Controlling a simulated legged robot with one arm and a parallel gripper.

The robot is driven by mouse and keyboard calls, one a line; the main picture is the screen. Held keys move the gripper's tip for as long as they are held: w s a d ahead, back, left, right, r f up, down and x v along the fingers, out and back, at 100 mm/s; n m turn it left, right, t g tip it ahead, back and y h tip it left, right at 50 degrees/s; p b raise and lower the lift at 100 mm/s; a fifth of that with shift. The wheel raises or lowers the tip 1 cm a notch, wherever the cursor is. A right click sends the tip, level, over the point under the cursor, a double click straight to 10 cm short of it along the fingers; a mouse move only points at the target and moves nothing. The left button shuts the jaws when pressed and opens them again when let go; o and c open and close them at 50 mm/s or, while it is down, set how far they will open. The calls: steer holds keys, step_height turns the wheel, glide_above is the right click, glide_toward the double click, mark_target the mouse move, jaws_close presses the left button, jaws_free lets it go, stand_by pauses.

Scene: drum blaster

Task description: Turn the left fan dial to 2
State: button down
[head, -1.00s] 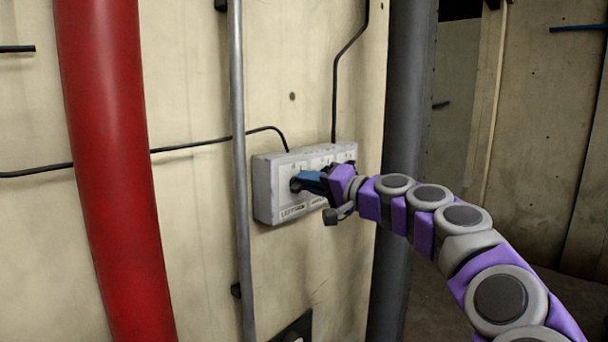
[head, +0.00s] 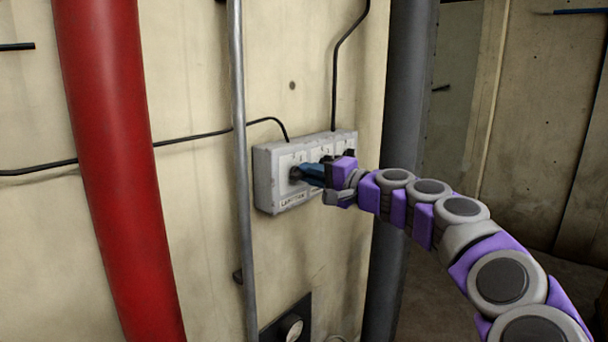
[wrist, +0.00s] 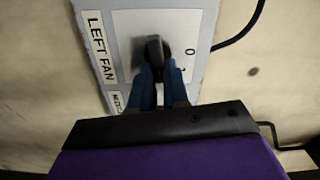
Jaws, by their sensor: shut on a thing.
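A grey control box (head: 265,185) is fixed to the wall. In the wrist view, its panel (wrist: 128,22) carries the label LEFT FAN (wrist: 99,47). The left fan dial (wrist: 153,48) is a dark knob with a 0 printed to its right in that view and a partly covered mark below the 0. My gripper (wrist: 158,80) has its blue fingers shut on the dial. In the head view, my gripper (head: 311,174) reaches the dial (head: 295,173) from the right. The number 2 is not visible, and my gripper hides part of the panel.
A thin grey pipe (head: 240,150) runs upright just left of the box, with a thick red pipe (head: 115,150) farther left. A dark grey column (head: 405,90) stands to the right. Black cables (head: 338,75) run along the wall. A dark plate with a round fitting (head: 290,325) is below.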

steer(key=shift+w+d+f, duration=0.1)
steer(key=shift+f, duration=0.2)
steer(key=c, duration=1.5)
jaws_free()
steer(key=shift+d, duration=0.1)
steer(key=o, duration=0.4)
steer(key=shift+d+r, duration=0.15)
steer(key=shift+d, duration=0.45)
steer(key=b+v, duration=0.3)
steer(key=v, duration=1.3)
steer(key=shift+s+d+b, duration=0.25)
steer(key=shift+s+b, duration=0.15)
steer(key=shift+d, duration=0.1)
